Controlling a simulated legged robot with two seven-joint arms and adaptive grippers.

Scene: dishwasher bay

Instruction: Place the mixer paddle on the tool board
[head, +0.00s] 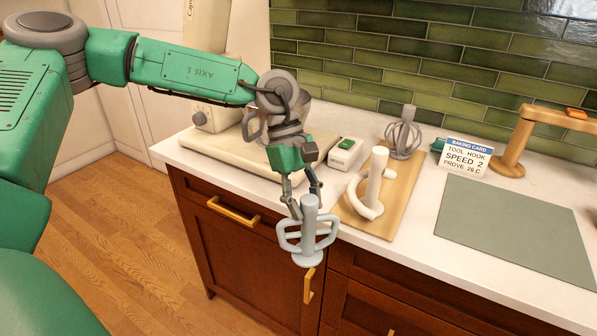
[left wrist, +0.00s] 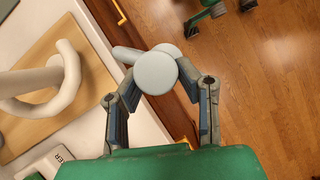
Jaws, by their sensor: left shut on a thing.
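The pale blue-grey mixer paddle (head: 309,235) is in my left gripper (head: 305,205), which is shut on its shaft. It hangs in front of the counter's front edge, above the drawer fronts. In the left wrist view the round end of the paddle (left wrist: 156,73) sits between the fingers of my left gripper (left wrist: 158,85). The wooden tool board (head: 392,203) lies on the counter to the right of the gripper. It bears a white dough hook (head: 374,185) and, farther back, a grey whisk (head: 404,138). My right gripper is not in view.
A mixer (head: 207,110) on a cream base stands at the back left. A baking card (head: 466,157), a grey-green mat (head: 515,228) and a wooden stand (head: 512,150) are to the right.

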